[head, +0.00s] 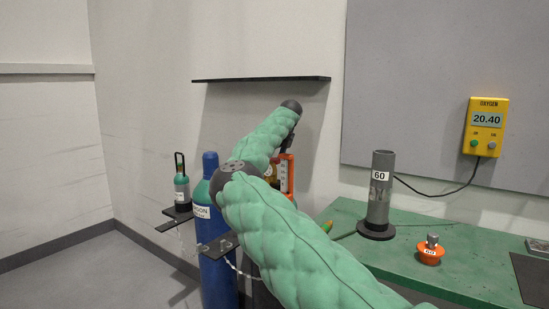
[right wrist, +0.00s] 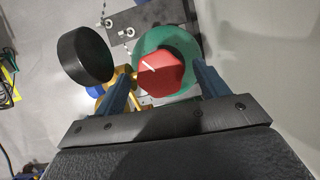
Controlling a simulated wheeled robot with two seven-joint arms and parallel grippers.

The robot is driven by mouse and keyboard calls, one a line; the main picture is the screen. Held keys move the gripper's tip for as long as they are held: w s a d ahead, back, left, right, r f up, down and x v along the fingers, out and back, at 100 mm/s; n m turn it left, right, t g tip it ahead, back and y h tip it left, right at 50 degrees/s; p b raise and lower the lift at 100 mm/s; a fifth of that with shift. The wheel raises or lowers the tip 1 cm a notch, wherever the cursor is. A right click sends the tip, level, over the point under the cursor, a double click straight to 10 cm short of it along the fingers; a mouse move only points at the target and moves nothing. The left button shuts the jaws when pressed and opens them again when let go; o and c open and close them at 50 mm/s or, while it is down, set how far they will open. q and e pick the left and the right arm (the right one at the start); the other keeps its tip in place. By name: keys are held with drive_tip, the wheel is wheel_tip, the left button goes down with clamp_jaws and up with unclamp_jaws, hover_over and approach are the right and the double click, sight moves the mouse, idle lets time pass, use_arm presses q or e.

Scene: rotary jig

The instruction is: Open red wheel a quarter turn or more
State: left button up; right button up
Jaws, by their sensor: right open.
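The red wheel (right wrist: 165,77) shows in the right wrist view, a faceted knob with a short white mark on its face. It sits over a round green body (right wrist: 154,37), with brass-coloured fittings (right wrist: 124,82) beside it. My right gripper (right wrist: 162,68) is open, with one blue finger on each side of the wheel. The wheel lies between the fingers in the picture; I cannot tell whether they touch it. In the head view my green padded right arm hides the wheel and most of the gripper. My left gripper is not in view.
A blue argon cylinder (head: 216,251) stands left of my arm, near a small bottle (head: 181,188) on a dark bracket. A round black part (right wrist: 85,55) is close to the left finger. The green bench (head: 345,213) at right holds a grey cylinder (head: 379,195) and an orange weight (head: 431,254).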

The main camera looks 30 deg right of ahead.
drive_tip(key=v, duration=0.7)
drive_tip(key=shift+r, duration=0.3)
drive_tip(key=shift+s+d, duration=0.1)
drive_tip(key=shift+s, duration=0.05)
